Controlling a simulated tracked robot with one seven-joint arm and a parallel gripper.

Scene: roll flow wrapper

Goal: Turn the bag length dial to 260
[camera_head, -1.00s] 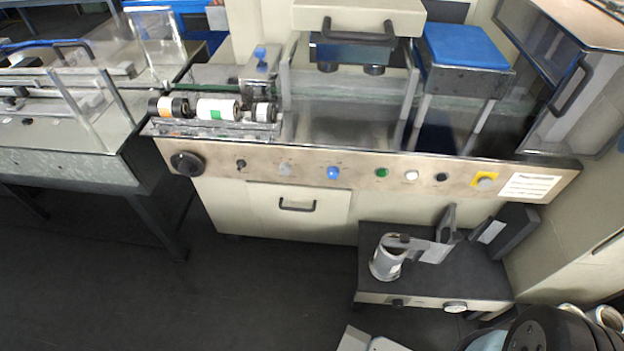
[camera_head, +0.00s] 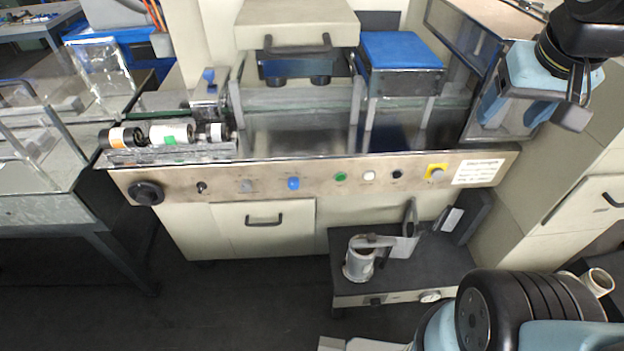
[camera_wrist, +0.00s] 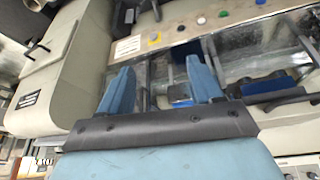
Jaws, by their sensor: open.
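The control panel (camera_head: 320,178) runs along the front of the wrapper. It has a large black knob (camera_head: 146,193) at its left end, then a small black switch (camera_head: 201,187), a grey knob (camera_head: 246,186) and a blue knob (camera_head: 293,183). Markings are too small to read, so I cannot tell which one is the bag length dial. My gripper (camera_wrist: 157,64) is open and empty, with two blue fingers apart. In the head view it is at the upper right, above and right of the panel, far from the left knobs. The wrist view shows the panel's right part (camera_wrist: 200,25) upside down.
Green (camera_head: 341,177), white (camera_head: 369,175) and black (camera_head: 397,174) buttons and a yellow-backed stop button (camera_head: 436,172) sit on the right of the panel. Labelled rolls (camera_head: 171,132) lie above its left end. A dark-topped stand (camera_head: 425,265) juts out below. Floor at left is clear.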

